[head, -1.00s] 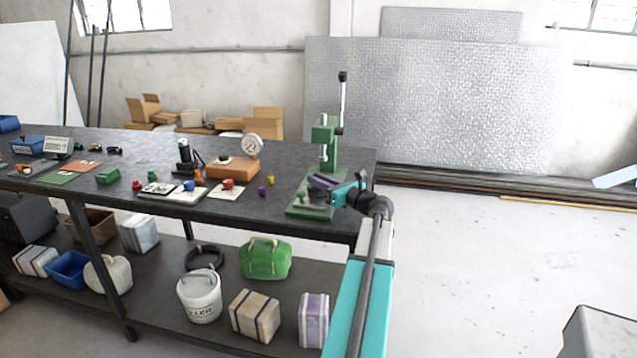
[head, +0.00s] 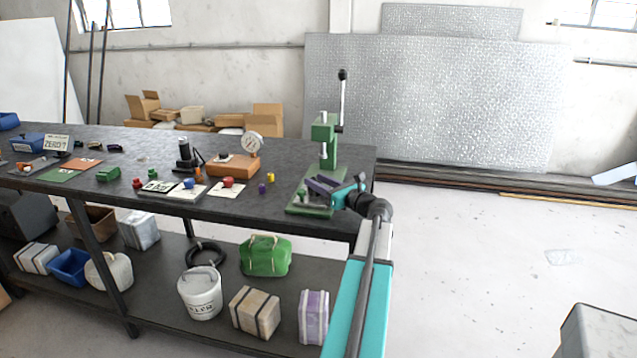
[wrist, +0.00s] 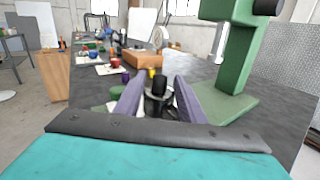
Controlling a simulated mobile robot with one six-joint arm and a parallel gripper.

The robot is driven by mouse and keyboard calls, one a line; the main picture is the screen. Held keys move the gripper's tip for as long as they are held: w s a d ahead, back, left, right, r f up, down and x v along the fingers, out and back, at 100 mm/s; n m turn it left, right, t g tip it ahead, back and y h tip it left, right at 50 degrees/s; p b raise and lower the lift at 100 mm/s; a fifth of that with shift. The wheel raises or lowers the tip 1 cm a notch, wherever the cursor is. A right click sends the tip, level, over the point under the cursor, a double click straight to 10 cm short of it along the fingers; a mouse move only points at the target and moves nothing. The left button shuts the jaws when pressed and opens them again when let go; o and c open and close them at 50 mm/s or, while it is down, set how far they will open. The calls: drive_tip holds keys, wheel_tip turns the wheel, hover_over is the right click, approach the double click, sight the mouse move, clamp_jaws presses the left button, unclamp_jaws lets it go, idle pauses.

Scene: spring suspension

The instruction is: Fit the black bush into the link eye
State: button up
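My gripper (wrist: 160,85) has two purple fingers, and both stand apart with gaps to the black bush (wrist: 158,82) between them. The bush is a small dark upright cylinder. Below it is a grey ring-like part (wrist: 153,104), probably the link eye, partly hidden by my fingers. I cannot tell whether the bush sits in the ring or only on it. In the head view my gripper (head: 322,184) is over the base of the green press (head: 326,130), which hides the bush and the eye there.
The press column (wrist: 232,60) rises close to the right of my fingers. A yellow piece (head: 271,177) and a purple piece (head: 262,189) stand left of the press. An orange block with a dial gauge (head: 253,142) is farther left.

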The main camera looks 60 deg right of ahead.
drive_tip(key=shift+f+b, duration=0.1)
drive_tip(key=shift+b, duration=0.25)
drive_tip(key=shift+s+a, duration=0.15)
drive_tip(key=shift+s, duration=0.2)
drive_tip(key=b+v, duration=0.2)
drive_tip(key=v, duration=1.1)
drive_tip(key=shift+s, duration=0.1)
